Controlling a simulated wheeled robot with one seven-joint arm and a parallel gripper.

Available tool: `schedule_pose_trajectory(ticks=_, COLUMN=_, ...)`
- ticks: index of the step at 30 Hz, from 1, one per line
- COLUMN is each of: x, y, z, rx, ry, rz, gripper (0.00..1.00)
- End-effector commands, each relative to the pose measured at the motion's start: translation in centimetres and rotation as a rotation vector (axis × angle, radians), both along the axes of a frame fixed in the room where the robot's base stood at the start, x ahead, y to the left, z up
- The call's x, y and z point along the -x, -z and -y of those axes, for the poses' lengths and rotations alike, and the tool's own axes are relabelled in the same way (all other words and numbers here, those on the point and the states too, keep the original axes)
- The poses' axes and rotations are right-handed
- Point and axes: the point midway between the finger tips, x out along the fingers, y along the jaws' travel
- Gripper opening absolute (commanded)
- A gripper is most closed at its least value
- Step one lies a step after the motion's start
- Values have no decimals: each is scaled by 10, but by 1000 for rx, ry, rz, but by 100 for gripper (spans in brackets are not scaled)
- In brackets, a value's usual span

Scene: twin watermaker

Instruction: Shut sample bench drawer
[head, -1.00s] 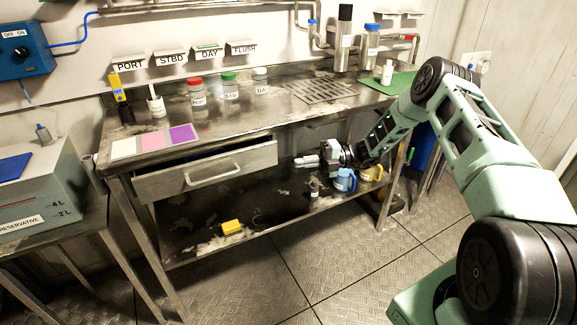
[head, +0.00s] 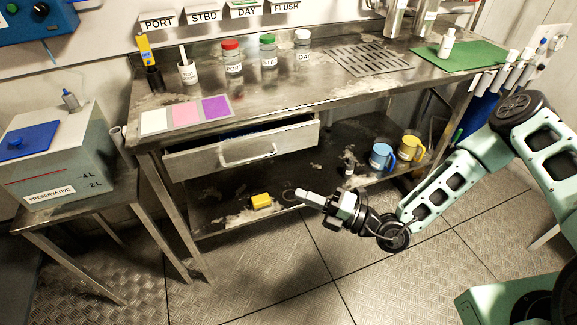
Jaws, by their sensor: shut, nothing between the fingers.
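The sample bench drawer (head: 205,158) is a grey metal front with a bow handle (head: 248,153), under the left half of the steel bench (head: 270,112). It stands partly pulled out, and a dark gap with something blue inside shows above its front. My gripper (head: 300,193) is shut and empty. In the picture it is below and to the right of the drawer front, apart from the handle, pointing left.
A yellow block (head: 262,201), a blue mug (head: 381,155) and a yellow mug (head: 411,148) are on the lower shelf. Jars and colour cards (head: 185,115) sit on the bench top. A side table with a preservative tank (head: 55,155) stands left. The floor in front is clear.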

Motion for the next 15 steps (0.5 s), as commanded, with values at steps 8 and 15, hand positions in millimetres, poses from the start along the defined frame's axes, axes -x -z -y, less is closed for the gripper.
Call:
schedule_pose_trajectory(ticks=8, x=-20, y=-7, z=-39, rx=-1, ry=-4, rz=6, gripper=0)
schedule_pose_trajectory(ticks=15, x=-43, y=-13, z=-81, rx=0, ry=-2, rz=5, gripper=0)
